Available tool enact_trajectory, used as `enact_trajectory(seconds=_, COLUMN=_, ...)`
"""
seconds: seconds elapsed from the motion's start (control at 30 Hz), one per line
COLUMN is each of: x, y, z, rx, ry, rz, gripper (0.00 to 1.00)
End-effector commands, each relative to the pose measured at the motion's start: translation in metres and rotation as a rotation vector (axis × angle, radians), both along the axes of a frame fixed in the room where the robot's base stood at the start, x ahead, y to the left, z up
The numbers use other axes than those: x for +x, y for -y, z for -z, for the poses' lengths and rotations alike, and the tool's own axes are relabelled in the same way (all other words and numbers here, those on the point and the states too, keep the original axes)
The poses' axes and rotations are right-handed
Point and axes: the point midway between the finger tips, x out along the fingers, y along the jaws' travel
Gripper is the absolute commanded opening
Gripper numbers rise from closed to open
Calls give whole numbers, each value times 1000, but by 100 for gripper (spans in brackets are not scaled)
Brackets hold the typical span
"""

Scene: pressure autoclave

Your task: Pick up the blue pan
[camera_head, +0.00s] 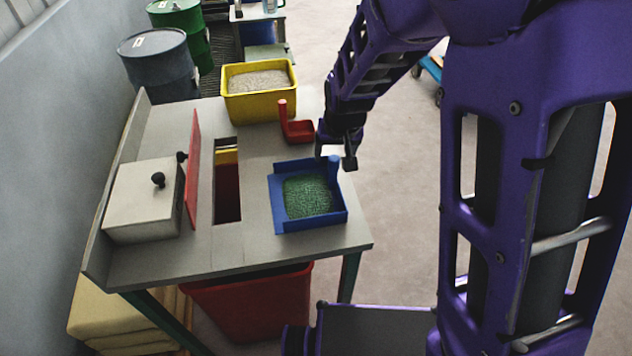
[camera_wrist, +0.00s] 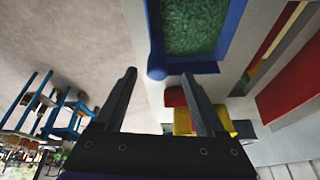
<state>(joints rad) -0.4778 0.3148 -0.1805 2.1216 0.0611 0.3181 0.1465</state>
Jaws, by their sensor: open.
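The blue pan (camera_head: 312,223) rests on the grey table near its right edge and holds green granules (camera_head: 307,196). Its upright blue handle (camera_head: 333,170) stands at the pan's back right corner. My gripper (camera_head: 336,160) is open and empty, close to the handle's top in the head view; contact cannot be told there. In the wrist view, the pan (camera_wrist: 236,18) is at the top, and the round end of the handle (camera_wrist: 156,72) shows between the open fingertips (camera_wrist: 159,74). The fingers are apart from it on both sides.
A small red pan (camera_head: 300,131) with an upright handle and a yellow bin (camera_head: 262,105) of grains stand behind. Left are an open slot (camera_head: 228,190), an upright red panel (camera_head: 193,170) and a pale box (camera_head: 140,205). A red bin (camera_head: 255,305) stands below.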

Motion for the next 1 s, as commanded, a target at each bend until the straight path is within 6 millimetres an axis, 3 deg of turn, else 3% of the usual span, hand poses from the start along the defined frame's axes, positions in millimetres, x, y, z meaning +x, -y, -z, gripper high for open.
enact_trajectory(seconds=0.17, x=2, y=0, z=7, rx=0, ry=1, rz=1, gripper=72)
enact_trajectory(seconds=0.5, x=12, y=1, z=49, rx=0, ry=0, rz=1, gripper=72)
enact_trajectory(seconds=0.8, x=16, y=0, z=51, rx=1, ry=1, rz=1, gripper=72)
enact_trajectory(seconds=1.0, x=16, y=0, z=51, rx=0, ry=1, rz=1, gripper=38)
